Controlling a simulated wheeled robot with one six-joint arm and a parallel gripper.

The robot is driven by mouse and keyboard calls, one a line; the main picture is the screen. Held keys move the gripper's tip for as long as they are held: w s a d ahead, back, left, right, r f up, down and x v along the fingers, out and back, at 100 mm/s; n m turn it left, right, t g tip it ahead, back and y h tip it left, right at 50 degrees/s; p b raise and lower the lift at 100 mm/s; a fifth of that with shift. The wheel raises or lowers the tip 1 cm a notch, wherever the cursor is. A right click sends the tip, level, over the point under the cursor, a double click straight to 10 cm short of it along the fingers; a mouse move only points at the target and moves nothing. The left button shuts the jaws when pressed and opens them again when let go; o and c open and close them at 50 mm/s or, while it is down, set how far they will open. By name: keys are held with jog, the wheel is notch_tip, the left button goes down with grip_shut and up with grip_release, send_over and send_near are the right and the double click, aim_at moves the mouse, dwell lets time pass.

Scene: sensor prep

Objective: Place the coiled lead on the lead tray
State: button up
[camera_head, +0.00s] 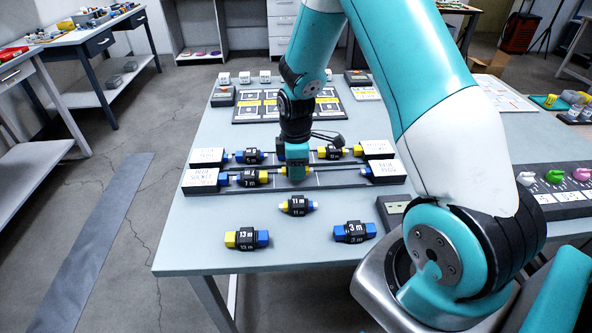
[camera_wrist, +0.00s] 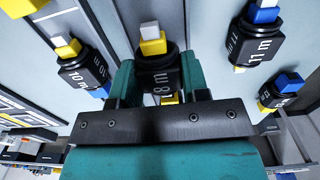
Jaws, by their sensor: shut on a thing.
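My gripper (camera_head: 295,170) is low over the front lead tray (camera_head: 325,181), a long dark tray with white label blocks at its ends. In the wrist view my gripper (camera_wrist: 160,85) is shut on a black coiled lead (camera_wrist: 160,66), marked what looks like 8 m, with a yellow end. In the head view the gripper hides most of this lead; a yellow bit shows beside it. I cannot tell whether the lead touches the tray. Another coiled lead (camera_head: 250,178) lies on the same tray to the left, and a blue end shows at the right.
A rear tray holds more leads (camera_head: 250,156). Loose leads marked 11 m (camera_head: 297,205), 13 m (camera_head: 246,239) and 3 m (camera_head: 354,232) lie on the table (camera_head: 200,248) in front. A dark holder with coloured pieces (camera_head: 553,176) stands right.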

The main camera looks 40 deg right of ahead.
jog(key=shift+f, duration=0.75)
jog(key=shift+f, duration=0.15)
jog(key=o, duration=1)
jog(key=shift+c, duration=0.2)
notch_tip(320, 180, up, 12)
jog(key=s+a+r+m+y, duration=0.1)
jog(key=s+a+r, duration=0.45)
jog(key=a, duration=0.35)
jog(key=s+a+r+m+y, duration=0.2)
jog(key=s+a+r, duration=0.3)
jog(key=s+a, duration=0.3)
jog(key=s+a+r+m+y, duration=0.1)
jog(key=s+a+r, duration=0.1)
jog(key=s+a, duration=0.3)
jog(key=s, duration=0.3)
jog(key=shift+s+a+r, duration=0.25)
jog(key=shift+s, duration=0.15)
